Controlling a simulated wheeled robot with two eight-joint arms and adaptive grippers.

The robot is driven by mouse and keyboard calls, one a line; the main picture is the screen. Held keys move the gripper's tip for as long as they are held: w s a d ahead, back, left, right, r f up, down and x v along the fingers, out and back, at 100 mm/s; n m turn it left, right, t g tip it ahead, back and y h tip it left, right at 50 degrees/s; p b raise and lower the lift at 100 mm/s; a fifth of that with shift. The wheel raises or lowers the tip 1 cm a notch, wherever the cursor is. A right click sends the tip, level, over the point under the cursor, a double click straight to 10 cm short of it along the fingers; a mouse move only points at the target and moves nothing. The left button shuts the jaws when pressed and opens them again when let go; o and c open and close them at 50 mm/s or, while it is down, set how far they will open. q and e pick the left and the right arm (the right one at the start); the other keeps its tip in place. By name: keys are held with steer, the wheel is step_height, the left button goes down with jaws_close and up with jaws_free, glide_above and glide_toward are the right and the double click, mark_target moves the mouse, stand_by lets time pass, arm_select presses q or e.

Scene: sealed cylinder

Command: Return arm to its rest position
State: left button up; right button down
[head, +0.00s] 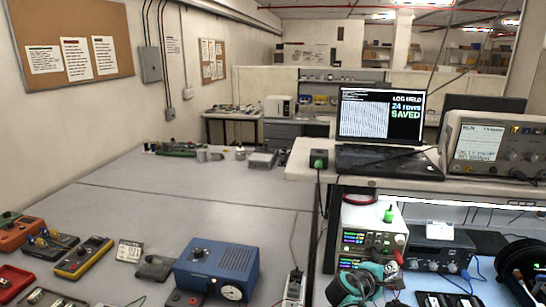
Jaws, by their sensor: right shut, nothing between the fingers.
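My right gripper (518,272) seems to be the dark rounded shape at the lower right edge, cut off by the frame. It looks shut, with nothing seen in it, and stands apart from the laptop and the bench instruments. Its fingertips are hard to make out against the dark things around it. My left gripper does not show. No sealed cylinder can be made out clearly.
A grey table (200,200) has a clear middle. A blue box (216,268) and several meters line its front. A laptop (380,130) and an oscilloscope (492,145) stand on the raised shelf. Below are a power supply (372,240) and a teal tool (352,284).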

steer(key=s+a+f+m+y, duration=0.2)
steer(key=s+a+m+y, duration=0.3)
steer(key=s+a, duration=0.4)
steer(key=s+a+f+m+y, duration=0.2)
steer(key=s+a+m+y, duration=0.3)
steer(key=s+a, duration=0.4)
steer(key=s+y, duration=0.1)
steer(key=s, duration=0.4)
steer(key=shift+s+a+f+m, duration=0.2)
steer(key=shift+a+m, duration=0.05)
steer(key=shift+m, duration=0.15)
